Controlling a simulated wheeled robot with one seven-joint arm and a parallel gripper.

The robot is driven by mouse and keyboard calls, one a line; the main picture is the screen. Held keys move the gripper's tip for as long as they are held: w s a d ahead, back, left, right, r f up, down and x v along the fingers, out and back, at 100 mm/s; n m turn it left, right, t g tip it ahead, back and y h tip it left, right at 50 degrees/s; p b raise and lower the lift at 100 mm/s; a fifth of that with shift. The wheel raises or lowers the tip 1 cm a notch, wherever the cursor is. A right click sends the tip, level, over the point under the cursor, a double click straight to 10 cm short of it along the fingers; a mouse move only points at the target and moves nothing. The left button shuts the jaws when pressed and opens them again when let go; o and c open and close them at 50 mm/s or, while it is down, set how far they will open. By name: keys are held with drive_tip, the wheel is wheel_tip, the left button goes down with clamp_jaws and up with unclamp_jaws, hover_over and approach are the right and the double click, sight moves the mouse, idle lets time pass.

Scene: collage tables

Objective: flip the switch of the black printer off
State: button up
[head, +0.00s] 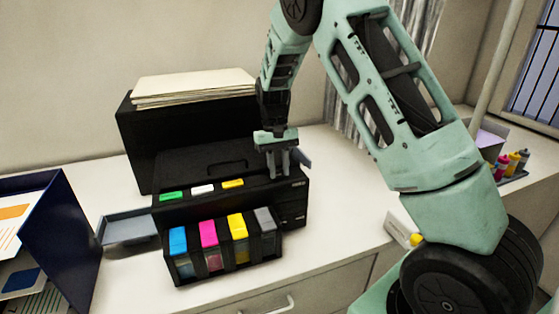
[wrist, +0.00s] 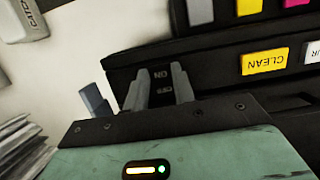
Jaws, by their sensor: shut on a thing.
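The black printer (head: 217,158) stands on the white counter, and part of it shows in the wrist view (wrist: 215,62). Its top front edge carries green, white and yellow buttons. My gripper (head: 279,175) reaches down onto the right end of this edge.
Cyan, magenta, yellow and grey ink tanks (head: 238,240) sit at the printer's front. A grey tray (head: 128,228) juts out left. Paper (head: 190,86) lies on top. A dark blue holder (head: 66,235) stands left. A white box (head: 398,230) lies right, with clear counter between it and the printer.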

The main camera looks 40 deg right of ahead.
drive_tip(key=shift+w+g, duration=0.15)
drive_tip(key=shift+g, duration=0.15)
drive_tip(key=shift+r, duration=0.1)
drive_tip(key=o, duration=1)
drive_tip(key=b+v, duration=0.4)
drive_tip(key=v, duration=1.3)
drive_tip(key=shift+d+r+b, duration=0.15)
drive_tip(key=shift+b, duration=0.25)
